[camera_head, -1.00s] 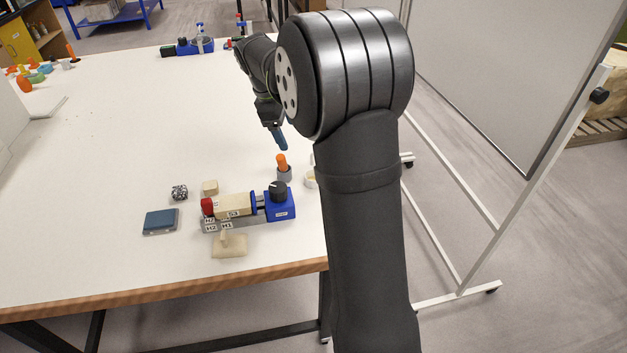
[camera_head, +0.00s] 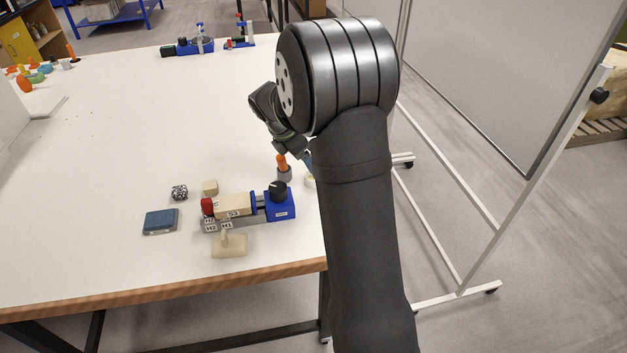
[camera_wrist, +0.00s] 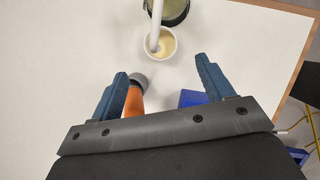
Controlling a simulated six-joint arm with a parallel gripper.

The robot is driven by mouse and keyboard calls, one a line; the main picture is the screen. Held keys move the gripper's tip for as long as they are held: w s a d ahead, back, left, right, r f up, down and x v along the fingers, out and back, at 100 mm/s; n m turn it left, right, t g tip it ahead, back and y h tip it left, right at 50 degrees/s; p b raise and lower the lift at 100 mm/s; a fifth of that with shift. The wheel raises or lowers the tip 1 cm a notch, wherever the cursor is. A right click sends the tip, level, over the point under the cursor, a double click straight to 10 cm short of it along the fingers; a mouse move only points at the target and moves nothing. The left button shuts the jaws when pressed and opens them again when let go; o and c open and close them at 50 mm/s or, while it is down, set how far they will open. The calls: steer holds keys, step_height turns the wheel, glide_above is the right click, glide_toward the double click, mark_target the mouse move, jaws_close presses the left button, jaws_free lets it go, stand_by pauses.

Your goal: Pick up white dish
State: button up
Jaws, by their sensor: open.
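The white dish (camera_wrist: 172,55) is a small round cup with pale cream-coloured contents. In the wrist view it is at top centre, ahead of my fingertips and roughly between their lines. A white rod (camera_wrist: 156,18) overlaps the dish and seems to reach into it. My gripper (camera_wrist: 160,70) is open, with its two blue fingers apart and not touching the dish. In the head view the dish (camera_head: 310,182) shows only as a sliver beside my arm, near the table's right edge. My arm hides most of the gripper there.
An orange-handled tool in a grey holder (camera_head: 284,174) stands close by the left finger. A blue clamp (camera_head: 281,210) holds a pale block (camera_head: 233,206). A dark round object (camera_wrist: 177,10) lies beyond the dish. The table's left and middle are mostly clear.

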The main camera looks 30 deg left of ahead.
steer(key=x, duration=0.8)
steer(key=shift+s+f, duration=0.2)
steer(key=c, duration=1.1)
steer(key=shift+o, duration=0.2)
steer(key=shift+r, duration=0.1)
